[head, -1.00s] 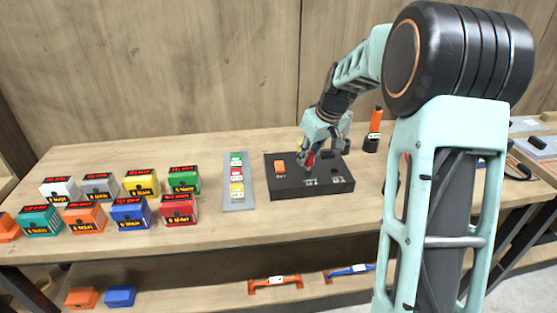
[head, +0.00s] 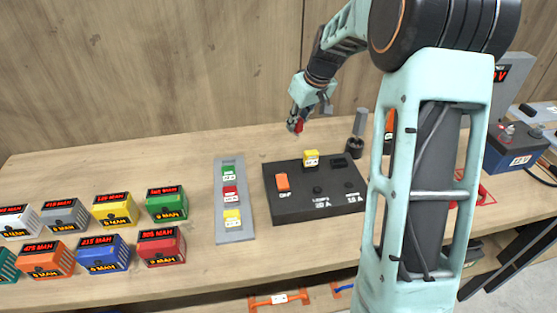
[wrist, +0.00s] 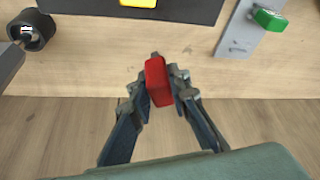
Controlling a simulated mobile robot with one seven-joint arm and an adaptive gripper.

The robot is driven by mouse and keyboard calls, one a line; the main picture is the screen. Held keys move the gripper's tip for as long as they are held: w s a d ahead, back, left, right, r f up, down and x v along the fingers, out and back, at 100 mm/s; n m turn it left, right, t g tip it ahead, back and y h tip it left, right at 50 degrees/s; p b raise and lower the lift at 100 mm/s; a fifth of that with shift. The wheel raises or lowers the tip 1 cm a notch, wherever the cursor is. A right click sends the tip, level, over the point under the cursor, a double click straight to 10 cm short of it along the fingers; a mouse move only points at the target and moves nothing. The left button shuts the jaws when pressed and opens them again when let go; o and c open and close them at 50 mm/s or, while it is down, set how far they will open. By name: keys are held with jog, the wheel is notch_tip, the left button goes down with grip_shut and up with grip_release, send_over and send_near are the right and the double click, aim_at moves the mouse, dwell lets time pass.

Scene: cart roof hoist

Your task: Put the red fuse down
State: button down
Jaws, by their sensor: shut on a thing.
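My gripper (head: 297,122) is shut on the red fuse (head: 300,125) and holds it in the air behind the black fuse block (head: 290,206), near the bench's back edge. In the wrist view the red fuse (wrist: 158,82) sits between the two fingertips (wrist: 160,88), with nothing seen touching it from below. A yellow fuse (head: 311,158) stands in the black block, beside a dark slot (head: 339,162). The grey strip (head: 236,236) left of the block carries a green fuse (head: 229,173), another red fuse (head: 230,193) and a yellow one (head: 232,218).
An orange switch (head: 283,183) is on the block. Several coloured labelled boxes, such as a red one (head: 161,246), stand at left. A dark cup (head: 355,149) with a grey-handled tool stands right of the block. Bare bench (head: 200,158) lies behind the strip.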

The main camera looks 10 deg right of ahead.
jog(key=w+a+f+p, duration=0.1)
jog(key=w+f, duration=0.1)
jog(key=w, duration=0.2)
jog(key=w+a+f+p, duration=0.1)
jog(key=w+a+f, duration=0.1)
jog(key=w+f, duration=0.1)
jog(key=w+a+f+p, duration=0.1)
jog(key=w+f, duration=0.2)
jog(key=w, duration=0.1)
jog(key=shift+w+a+f, duration=0.2)
jog(key=shift+w, duration=0.1)
jog(key=shift+w+a+f+p, duration=0.2)
jog(key=shift+w+f+p, duration=0.25)
jog(key=shift+f, duration=0.3)
notch_tip(320, 180, down, 3)
jog(key=shift+w, duration=0.1)
jog(key=c, duration=2.2)
grip_release()
jog(key=shift+f, duration=0.1)
jog(key=shift+c, duration=0.2)
jog(key=o, duration=0.4)
